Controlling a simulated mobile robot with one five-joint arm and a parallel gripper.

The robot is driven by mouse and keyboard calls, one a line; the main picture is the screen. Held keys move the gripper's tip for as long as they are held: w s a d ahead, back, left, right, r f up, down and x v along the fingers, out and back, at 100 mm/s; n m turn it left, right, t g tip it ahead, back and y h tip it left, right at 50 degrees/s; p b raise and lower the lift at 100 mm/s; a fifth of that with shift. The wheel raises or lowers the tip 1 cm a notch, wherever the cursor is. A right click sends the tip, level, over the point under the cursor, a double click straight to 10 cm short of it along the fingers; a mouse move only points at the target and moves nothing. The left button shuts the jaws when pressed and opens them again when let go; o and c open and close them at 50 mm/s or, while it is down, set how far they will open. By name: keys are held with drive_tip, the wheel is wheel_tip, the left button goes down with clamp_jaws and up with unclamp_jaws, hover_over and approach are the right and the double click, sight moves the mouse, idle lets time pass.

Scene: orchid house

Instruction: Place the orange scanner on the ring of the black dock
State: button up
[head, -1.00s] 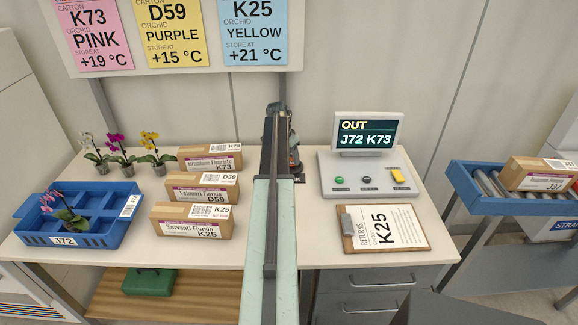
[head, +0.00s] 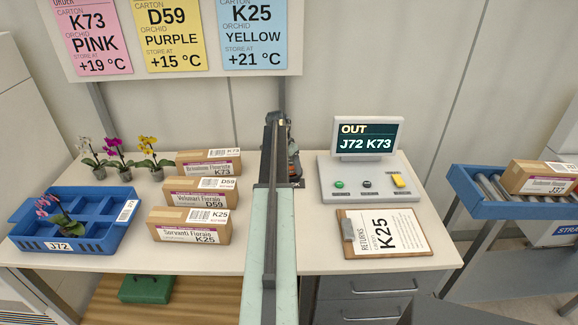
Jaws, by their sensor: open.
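My arm reaches away over the middle of the bench, and my gripper (head: 279,122) is at its far end, seen mostly from behind. It is open; the arm hides most of the jaws. A dark shape with a dull reddish-brown patch shows just right of the gripper, near the bench's back edge. I cannot tell whether it is part of my wrist, the orange scanner or the black dock. Neither the scanner nor the dock's ring can be clearly made out; the arm covers that part of the bench.
Left on the bench (head: 130,257) are a blue crate (head: 90,247), several potted orchids and three cartons (head: 190,225). Right are a grey console (head: 345,193) with a screen and yellow part, and a clipboard (head: 350,250). A roller conveyor (head: 480,195) holds a carton (head: 540,178).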

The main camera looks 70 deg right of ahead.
drive_tip(key=p+v, duration=1.1)
drive_tip(key=v, duration=0.1)
drive_tip(key=shift+w+a, duration=0.1)
drive_tip(key=w+a+n, duration=0.2)
drive_tip(key=w+a, duration=0.4)
drive_tip(key=w+a+n, duration=0.2)
drive_tip(key=w+a, duration=0.4)
drive_tip(key=a, duration=0.1)
drive_tip(key=w+a+n+t, duration=0.1)
drive_tip(key=w+a+n, duration=0.1)
drive_tip(key=w+a, duration=0.4)
drive_tip(key=shift+a+f+y, duration=0.25)
drive_tip(key=shift+a+y, duration=0.05)
drive_tip(key=shift+a, duration=0.05)
drive_tip(key=w+a+n, duration=0.3)
drive_tip(key=a, duration=0.9)
drive_tip(key=w+a+n+y, duration=0.1)
drive_tip(key=w+a+n, duration=0.3)
drive_tip(key=a, duration=0.8)
drive_tip(key=w+a+n, duration=0.3)
drive_tip(key=a, duration=1)
drive_tip(key=s+a+n, duration=0.1)
drive_tip(key=a+n, duration=0.2)
drive_tip(key=a, duration=0.7)
drive_tip(key=s+a+n+y, duration=0.1)
drive_tip(key=s+a+n, duration=0.1)
drive_tip(key=a, duration=0.7)
drive_tip(key=shift+s+a+f+n, duration=0.2)
drive_tip(key=shift+a+n, duration=0.15)
drive_tip(key=shift+n, duration=0.55)
